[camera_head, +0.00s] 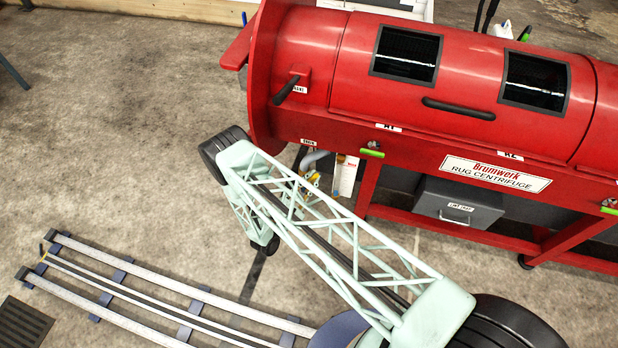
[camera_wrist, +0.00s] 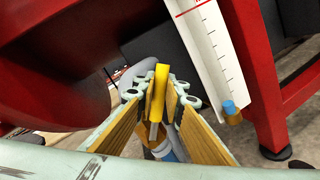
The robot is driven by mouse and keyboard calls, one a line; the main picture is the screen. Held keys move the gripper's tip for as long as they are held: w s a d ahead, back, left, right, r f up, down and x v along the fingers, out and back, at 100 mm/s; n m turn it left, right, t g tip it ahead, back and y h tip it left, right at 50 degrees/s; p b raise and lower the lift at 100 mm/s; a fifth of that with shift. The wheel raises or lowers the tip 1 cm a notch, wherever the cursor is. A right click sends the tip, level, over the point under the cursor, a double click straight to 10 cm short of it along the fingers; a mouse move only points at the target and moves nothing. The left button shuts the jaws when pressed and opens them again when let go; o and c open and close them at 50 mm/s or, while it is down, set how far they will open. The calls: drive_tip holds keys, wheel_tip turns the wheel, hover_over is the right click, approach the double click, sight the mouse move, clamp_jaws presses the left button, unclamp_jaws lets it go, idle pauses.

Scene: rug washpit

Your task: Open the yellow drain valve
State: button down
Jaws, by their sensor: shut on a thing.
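The yellow drain valve handle (camera_wrist: 161,82) stands upright between my fingers in the wrist view, below the red centrifuge. My gripper (camera_wrist: 159,92) is shut on it, with a fingertip at either side. A grey pipe (camera_wrist: 126,78) runs just behind the handle, and a metal and blue fitting (camera_wrist: 162,148) shows beneath it. In the head view a small patch of yellow (camera_head: 312,178) shows under the "DRAIN" label (camera_head: 308,142); my arm hides my gripper there.
The red centrifuge (camera_head: 460,70) stands above the valve on red legs. A white scale plate (camera_wrist: 208,50) hangs close right of the valve, with a red leg (camera_wrist: 258,80) beyond it. A grey drawer (camera_head: 455,206) sits under the machine.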

drive_tip(key=c, duration=2.6)
unclamp_jaws()
drive_tip(key=shift+c, duration=0.2)
